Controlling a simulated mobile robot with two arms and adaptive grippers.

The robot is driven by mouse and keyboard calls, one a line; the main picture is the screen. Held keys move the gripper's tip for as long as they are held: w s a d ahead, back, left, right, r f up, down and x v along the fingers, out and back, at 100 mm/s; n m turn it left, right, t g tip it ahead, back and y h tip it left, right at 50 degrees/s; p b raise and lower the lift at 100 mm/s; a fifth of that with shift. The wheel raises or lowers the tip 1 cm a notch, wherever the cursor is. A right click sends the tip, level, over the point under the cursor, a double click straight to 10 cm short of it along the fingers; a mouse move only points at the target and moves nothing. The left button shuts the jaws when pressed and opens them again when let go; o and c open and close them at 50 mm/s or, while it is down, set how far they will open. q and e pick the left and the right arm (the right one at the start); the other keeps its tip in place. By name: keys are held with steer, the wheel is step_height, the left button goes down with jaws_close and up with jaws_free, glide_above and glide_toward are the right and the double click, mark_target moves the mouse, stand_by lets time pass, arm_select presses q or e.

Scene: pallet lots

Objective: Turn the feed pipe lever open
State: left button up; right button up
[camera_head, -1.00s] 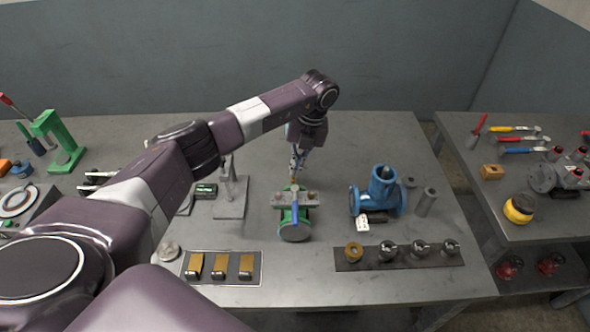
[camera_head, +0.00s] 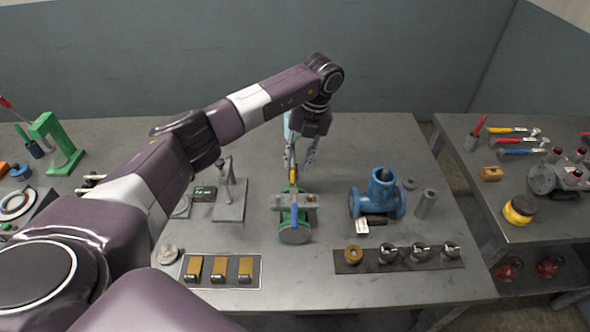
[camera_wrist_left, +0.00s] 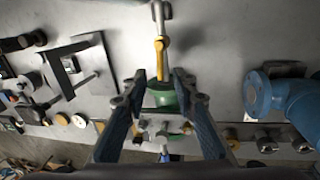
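A green valve body (camera_head: 295,234) stands on the middle of the bench, with a blue handle (camera_head: 295,213) on its near side and a yellow lever (camera_head: 292,171) on its far side. The left wrist view shows the yellow lever (camera_wrist_left: 160,47) pointing away from the green body (camera_wrist_left: 163,97). I cannot tell which handle is the feed pipe lever. My left gripper (camera_head: 301,165) hangs over the far side of the valve. Its blue fingers (camera_wrist_left: 160,76) are spread, with the yellow lever seen between them, and nothing is gripped. My right gripper is out of view.
A blue flanged pipe (camera_head: 383,196) stands right of the valve, and a grey stand (camera_head: 230,208) stands left. A tray of brass blocks (camera_head: 218,282) and a dark strip with round fittings (camera_head: 398,260) lie in front. A second bench is at right.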

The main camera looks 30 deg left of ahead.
arm_select(q)
step_height(320, 180, up, 7)
steer(key=d, duration=0.1)
steer(key=shift+w+d, duration=0.15)
steer(key=shift+w, duration=0.1)
stand_by(0.4)
